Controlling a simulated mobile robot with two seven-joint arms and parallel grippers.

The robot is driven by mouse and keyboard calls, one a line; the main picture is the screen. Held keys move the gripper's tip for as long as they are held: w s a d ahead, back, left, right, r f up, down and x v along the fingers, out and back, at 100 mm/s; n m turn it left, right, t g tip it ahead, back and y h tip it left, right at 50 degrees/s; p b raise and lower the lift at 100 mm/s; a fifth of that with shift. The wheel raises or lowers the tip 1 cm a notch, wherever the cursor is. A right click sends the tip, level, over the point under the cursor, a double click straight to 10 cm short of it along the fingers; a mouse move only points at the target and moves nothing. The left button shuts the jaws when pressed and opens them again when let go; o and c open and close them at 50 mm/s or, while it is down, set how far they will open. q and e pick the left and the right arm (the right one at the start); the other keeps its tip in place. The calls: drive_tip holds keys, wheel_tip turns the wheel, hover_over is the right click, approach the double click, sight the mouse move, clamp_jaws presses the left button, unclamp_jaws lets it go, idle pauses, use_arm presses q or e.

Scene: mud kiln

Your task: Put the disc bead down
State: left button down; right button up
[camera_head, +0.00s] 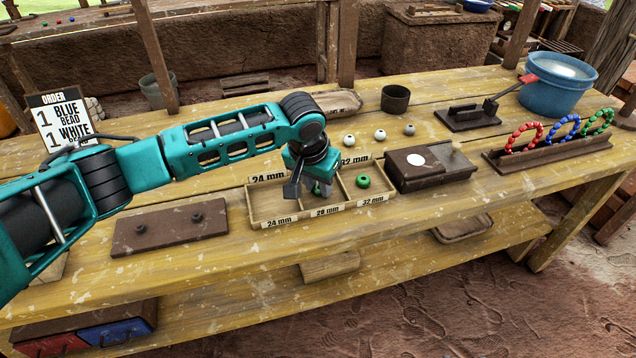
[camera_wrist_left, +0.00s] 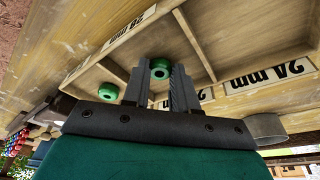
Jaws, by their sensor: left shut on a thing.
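The sorting tray (camera_head: 262,221) is a low wooden box with compartments marked 24 mm, 28 mm and 32 mm. My left gripper (camera_head: 318,186) points down into its middle, 28 mm, part. It is shut on a green disc bead, which shows at the fingertips in the left wrist view (camera_wrist_left: 160,67). In the head view the gripper mostly hides this bead. I cannot tell whether it touches the tray floor. Another green bead (camera_head: 363,181) lies in the 32 mm compartment, also visible in the left wrist view (camera_wrist_left: 108,91). My right gripper is not in view.
A dark box with a white disc on top (camera_head: 416,160) stands right of the tray. Several pale beads (camera_head: 380,135) lie behind. A brown board (camera_head: 170,227) lies left. A bracelet rack (camera_head: 545,152) and blue pot (camera_head: 556,82) stand at right. An order sign (camera_head: 62,120) stands left.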

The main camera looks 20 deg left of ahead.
use_arm(q)
drive_tip(key=shift+f, duration=0.15)
drive_tip(key=c, duration=0.9)
unclamp_jaws()
drive_tip(key=shift+r, duration=0.2)
drive_tip(key=p+v, duration=0.2)
drive_tip(key=v, duration=1)
